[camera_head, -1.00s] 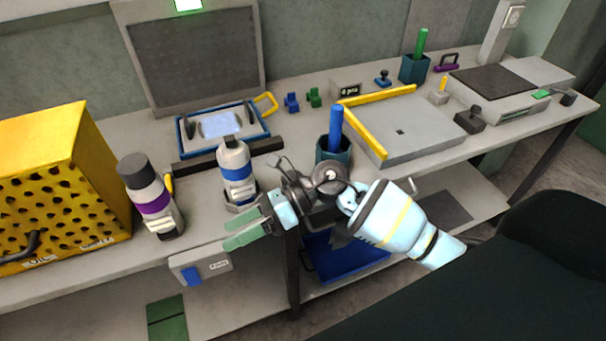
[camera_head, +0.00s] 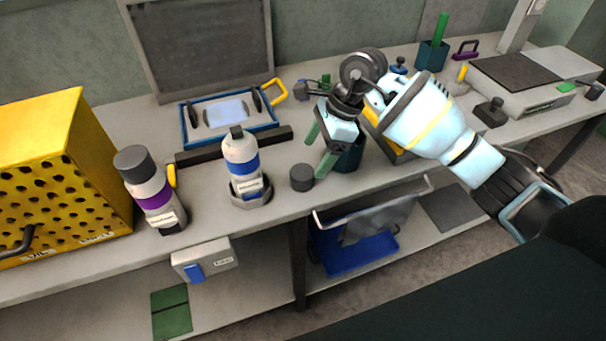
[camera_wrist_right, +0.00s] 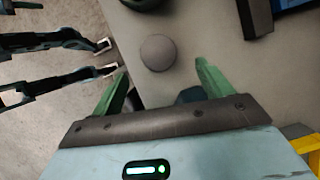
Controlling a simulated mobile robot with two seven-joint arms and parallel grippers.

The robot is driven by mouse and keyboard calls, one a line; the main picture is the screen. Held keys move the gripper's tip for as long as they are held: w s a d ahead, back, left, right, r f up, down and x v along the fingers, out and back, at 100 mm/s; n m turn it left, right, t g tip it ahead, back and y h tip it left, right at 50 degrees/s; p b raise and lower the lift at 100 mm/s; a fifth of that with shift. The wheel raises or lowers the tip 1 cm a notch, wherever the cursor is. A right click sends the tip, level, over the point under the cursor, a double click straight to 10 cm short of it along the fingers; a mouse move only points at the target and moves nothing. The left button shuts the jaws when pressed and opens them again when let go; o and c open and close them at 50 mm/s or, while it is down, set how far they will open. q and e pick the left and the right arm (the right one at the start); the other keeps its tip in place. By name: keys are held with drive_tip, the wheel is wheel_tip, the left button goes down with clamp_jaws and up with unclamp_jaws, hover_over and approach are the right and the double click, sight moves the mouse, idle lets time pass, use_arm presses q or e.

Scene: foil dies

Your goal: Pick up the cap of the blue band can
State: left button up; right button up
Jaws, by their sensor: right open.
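The blue band can (camera_head: 241,160) stands upright in a hexagonal holder (camera_head: 251,198) on the bench, with a small dark nozzle on top and no cap on it. A dark grey round cap (camera_head: 302,177) lies on the bench just right of it. The cap also shows in the right wrist view (camera_wrist_right: 157,52), beyond the fingertips and roughly between their lines. My right gripper (camera_head: 318,148) is open and empty, above the bench and just up and right of the cap, apart from it. My left gripper is not in view.
A purple band can (camera_head: 150,192) with its dark cap on stands further left, by a yellow perforated box (camera_head: 62,170). A dark bar (camera_head: 232,146) lies behind the blue band can. A dark teal cup (camera_head: 350,154) is partly hidden behind my right gripper. The bench's front edge is close to the cap.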

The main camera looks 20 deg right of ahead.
sight(303, 171)
drive_tip(key=shift+a+p+x, duration=0.15)
drive_tip(key=shift+p+x, duration=0.05)
drive_tip(key=shift+x, duration=1.55)
drive_tip(key=shift+a+p+x, duration=0.15)
drive_tip(key=shift+a+x, duration=0.05)
drive_tip(key=shift+x, duration=1.55)
drive_tip(key=shift+r, duration=0.15)
drive_tip(key=c, duration=1.1)
